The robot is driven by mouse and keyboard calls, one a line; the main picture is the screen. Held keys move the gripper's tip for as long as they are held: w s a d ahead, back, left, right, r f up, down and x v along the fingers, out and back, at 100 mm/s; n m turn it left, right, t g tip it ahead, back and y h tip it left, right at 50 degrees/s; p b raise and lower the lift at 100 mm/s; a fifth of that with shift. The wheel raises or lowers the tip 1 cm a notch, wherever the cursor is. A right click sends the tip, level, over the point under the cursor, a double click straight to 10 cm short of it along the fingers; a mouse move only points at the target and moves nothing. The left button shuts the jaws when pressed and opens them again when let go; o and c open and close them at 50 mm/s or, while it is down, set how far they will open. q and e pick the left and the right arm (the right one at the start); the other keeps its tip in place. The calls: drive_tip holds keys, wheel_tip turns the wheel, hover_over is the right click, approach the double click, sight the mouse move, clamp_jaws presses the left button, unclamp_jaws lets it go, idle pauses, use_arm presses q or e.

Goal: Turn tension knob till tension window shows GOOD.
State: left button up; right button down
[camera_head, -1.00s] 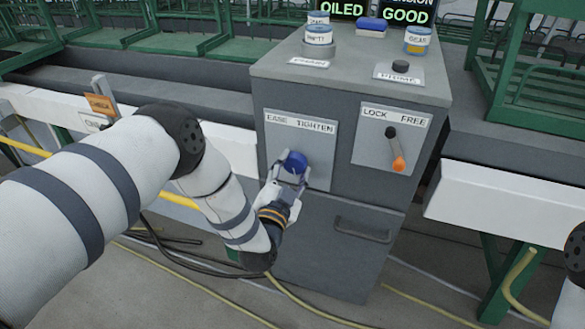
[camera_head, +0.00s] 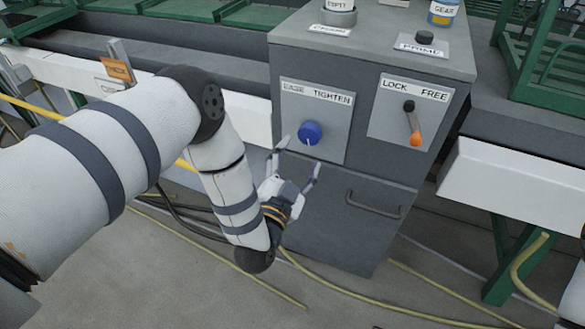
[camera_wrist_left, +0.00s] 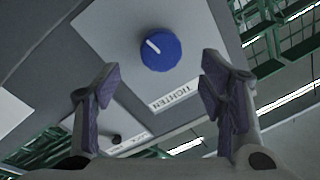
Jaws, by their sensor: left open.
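The blue tension knob (camera_head: 310,132) with a white pointer line sits on a grey plate (camera_head: 335,145) labelled EASE and TIGHTEN on the cabinet front. In the head view its white line points down. My left gripper (camera_head: 298,156) is open and empty, just below and in front of the knob, apart from it. In the left wrist view the knob (camera_wrist_left: 160,52) shows beyond and between the two spread fingers (camera_wrist_left: 163,88). The tension window is out of the head view now. My right gripper is not in view.
Right of the knob is a LOCK/FREE lever (camera_head: 414,125) with an orange tip, pointing down. A drawer handle (camera_head: 375,205) is below. A PRIME button (camera_head: 424,38) and cans (camera_head: 443,12) stand on top. Yellow and black cables lie on the floor.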

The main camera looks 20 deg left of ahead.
use_arm(q)
drive_tip(key=s, duration=0.5)
drive_tip(key=shift+s+f, duration=0.15)
drive_tip(key=shift+s, duration=0.15)
drive_tip(key=s+f+n+g+h+p, duration=0.1)
drive_tip(key=s+f+g, duration=0.55)
drive_tip(key=s, duration=0.35)
drive_tip(key=s+f+n+g+h+p, duration=0.1)
drive_tip(key=s+f+n+g, duration=0.1)
drive_tip(key=s+f+g, duration=0.55)
drive_tip(key=s+a+r+n+g, duration=0.1)
drive_tip(key=s+a+g, duration=0.1)
drive_tip(key=s, duration=0.9)
drive_tip(key=s+a+r+n+g+y, duration=0.1)
drive_tip(key=s+g, duration=0.4)
drive_tip(key=s, duration=0.6)
drive_tip(key=shift+a+n+y, duration=0.3)
drive_tip(key=shift+a+n, duration=0.5)
drive_tip(key=shift+a, duration=0.45)
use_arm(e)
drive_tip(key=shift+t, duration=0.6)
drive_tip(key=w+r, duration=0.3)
use_arm(q)
drive_tip(key=shift+r, duration=0.1)
